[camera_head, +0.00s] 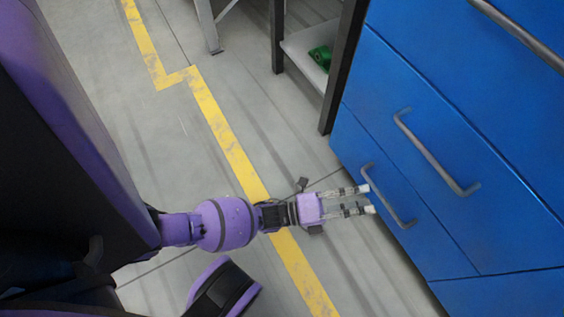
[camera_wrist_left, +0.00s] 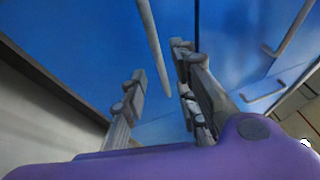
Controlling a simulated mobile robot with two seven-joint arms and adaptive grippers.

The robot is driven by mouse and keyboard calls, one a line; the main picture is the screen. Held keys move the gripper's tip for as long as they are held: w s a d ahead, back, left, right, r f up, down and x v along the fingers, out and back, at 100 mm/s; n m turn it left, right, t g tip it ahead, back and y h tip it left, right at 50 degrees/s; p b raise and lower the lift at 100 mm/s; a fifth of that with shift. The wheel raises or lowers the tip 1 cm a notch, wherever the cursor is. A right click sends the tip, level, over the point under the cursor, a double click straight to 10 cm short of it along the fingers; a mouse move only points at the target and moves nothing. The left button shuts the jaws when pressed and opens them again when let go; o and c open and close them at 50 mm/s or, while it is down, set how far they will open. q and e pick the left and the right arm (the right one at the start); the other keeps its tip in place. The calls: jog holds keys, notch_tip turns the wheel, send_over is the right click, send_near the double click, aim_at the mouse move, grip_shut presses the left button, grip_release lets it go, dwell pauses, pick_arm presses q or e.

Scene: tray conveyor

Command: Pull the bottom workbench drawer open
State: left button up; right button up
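The bottom workbench drawer (camera_head: 432,243) is a blue panel low on the workbench and looks closed. Its grey bar handle (camera_head: 387,195) is in the head view. My left gripper (camera_head: 368,198) reaches in from the left, its two fingertips just short of this handle. In the left wrist view, the fingers of my left gripper (camera_wrist_left: 160,90) stand apart, with a grey handle bar (camera_wrist_left: 152,42) showing between them. I cannot tell whether either finger touches the bar. My right gripper is in neither view.
Above is another blue drawer with a longer handle (camera_head: 435,153), and a higher handle (camera_head: 520,35) at top right. A shelf (camera_head: 300,45) holding a green item (camera_head: 320,57) stands beside the workbench. The grey floor with a yellow line (camera_head: 222,128) is clear.

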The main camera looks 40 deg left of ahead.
aim_at(382, 197)
pick_arm(q)
jog(key=b+x, duration=0.1)
jog(key=x, duration=0.5)
jog(key=shift+a+b, duration=0.1)
jog(key=shift+b, duration=0.25)
grip_shut()
